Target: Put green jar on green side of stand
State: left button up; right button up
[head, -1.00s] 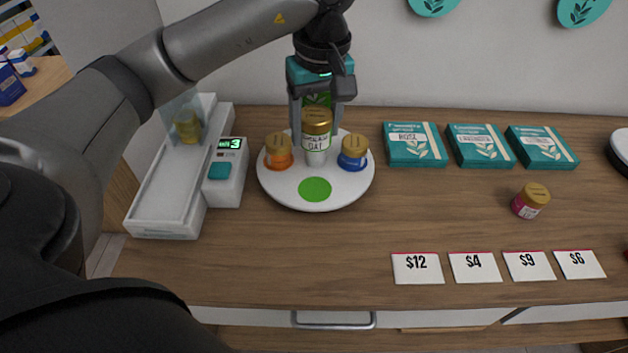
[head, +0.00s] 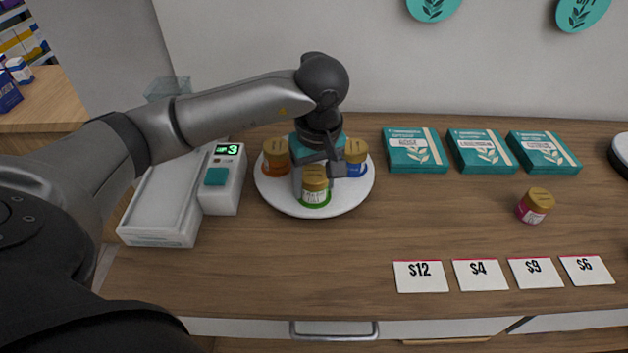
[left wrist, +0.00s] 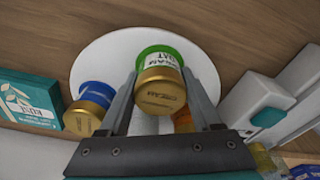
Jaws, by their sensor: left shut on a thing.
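The green jar (head: 315,185) with a gold lid is upright at the front of the round white stand (head: 350,195). It covers most of the stand's green spot, and green shows around its base. I cannot tell whether it touches the stand. My left gripper (head: 319,178) is shut on it from behind and above. In the left wrist view the green jar (left wrist: 158,78) sits between the two fingers. An orange jar (head: 276,158) stands at the stand's left and a blue jar (head: 355,157) at its right. My right gripper is not in view.
A white scale (head: 222,185) with a tray stands left of the stand. Several teal boxes (head: 415,150) lie along the wall. The counter in front of the stand is clear.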

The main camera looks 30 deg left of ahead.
aim_at(317, 178)
pick_arm(q)
jog(key=shift+f, duration=0.1)
jog(key=o, duration=1.4)
jog(key=shift+r, duration=0.2)
jog(key=r, duration=0.3)
jog(key=r+p, duration=0.1)
jog(key=r, duration=0.3)
jog(key=d+r+p, duration=0.1)
jog(key=r, duration=0.2)
jog(key=shift+s+r, duration=0.35)
jog(key=shift+r, duration=0.05)
jog(key=shift+d+r, duration=0.1)
jog(key=shift+r, duration=0.4)
jog(key=shift+s, duration=0.1)
